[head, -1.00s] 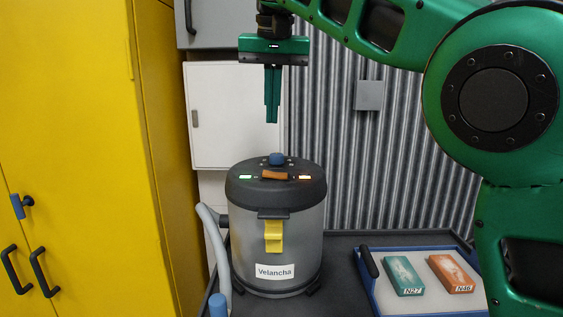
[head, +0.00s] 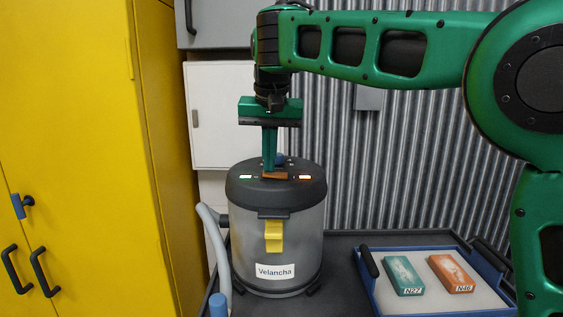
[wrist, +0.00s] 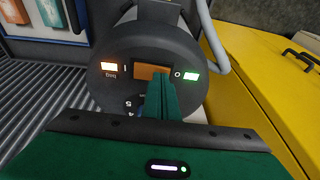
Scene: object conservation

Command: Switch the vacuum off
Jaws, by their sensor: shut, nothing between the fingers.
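The vacuum (head: 276,238) is a grey canister with a dark lid, a yellow latch and a "Velancha" label. It stands upright on a dark surface. On its lid is an orange rocker switch (wrist: 152,73), also seen in the head view (head: 275,176). A lit green lamp (wrist: 191,76) lies on its O side and a lit orange lamp (wrist: 108,66) on its I side. My gripper (head: 269,168) is shut and empty, pointing down. Its fingertips are right at the switch, over its O-side part in the wrist view; I cannot tell whether they touch. They partly hide the switch and a blue knob.
A blue-edged tray (head: 372,297) at right holds a teal box (head: 403,275) and an orange box (head: 452,272). A grey hose (head: 216,250) runs along the vacuum's left. A yellow cabinet (head: 85,130) stands at left, a corrugated wall behind.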

